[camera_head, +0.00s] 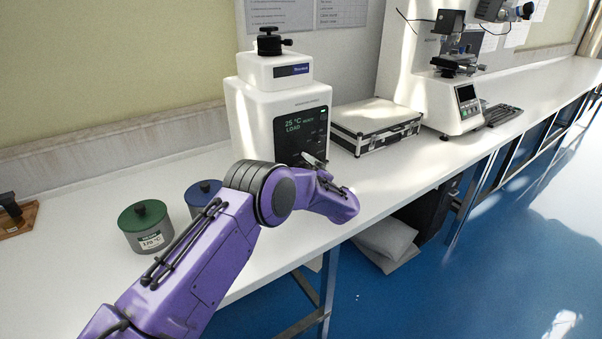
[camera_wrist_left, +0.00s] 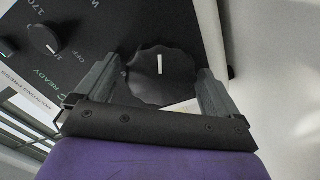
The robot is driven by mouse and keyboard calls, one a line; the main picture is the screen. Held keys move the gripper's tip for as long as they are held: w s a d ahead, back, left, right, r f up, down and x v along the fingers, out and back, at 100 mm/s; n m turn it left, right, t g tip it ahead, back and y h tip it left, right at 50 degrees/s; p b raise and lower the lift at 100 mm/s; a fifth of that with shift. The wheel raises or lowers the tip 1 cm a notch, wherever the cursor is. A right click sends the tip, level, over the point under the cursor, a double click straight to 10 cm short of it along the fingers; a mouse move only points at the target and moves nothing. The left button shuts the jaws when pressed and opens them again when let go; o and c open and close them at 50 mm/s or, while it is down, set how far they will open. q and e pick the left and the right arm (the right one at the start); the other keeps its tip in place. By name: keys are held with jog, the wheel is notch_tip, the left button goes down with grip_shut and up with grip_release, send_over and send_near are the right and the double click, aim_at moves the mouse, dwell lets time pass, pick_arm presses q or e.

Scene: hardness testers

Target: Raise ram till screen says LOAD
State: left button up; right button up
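A white tester (camera_head: 252,110) stands on the bench, with a dark front panel (camera_head: 312,125). My left gripper (camera_head: 314,161) is at the lower part of this panel. In the left wrist view, a black scalloped knob (camera_wrist_left: 160,75) with a white mark lies between the two grey fingers of my left gripper (camera_wrist_left: 160,85). The fingers stand on either side of the knob; a narrow gap seems to show at the left finger. A ram is not clearly seen. My right gripper is out of view.
A smaller knob (camera_wrist_left: 45,40) sits on the same panel. A green-lidded pot (camera_head: 146,226) and a blue-lidded pot (camera_head: 203,190) stand left of the tester. A case (camera_head: 374,125) lies to its right, with another tester (camera_head: 455,100) beyond. The bench front is mostly clear.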

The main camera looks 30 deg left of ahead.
pick_arm(q)
jog(key=b+v, duration=0.1)
jog(key=v, duration=0.9)
jog(key=shift+d, duration=0.3)
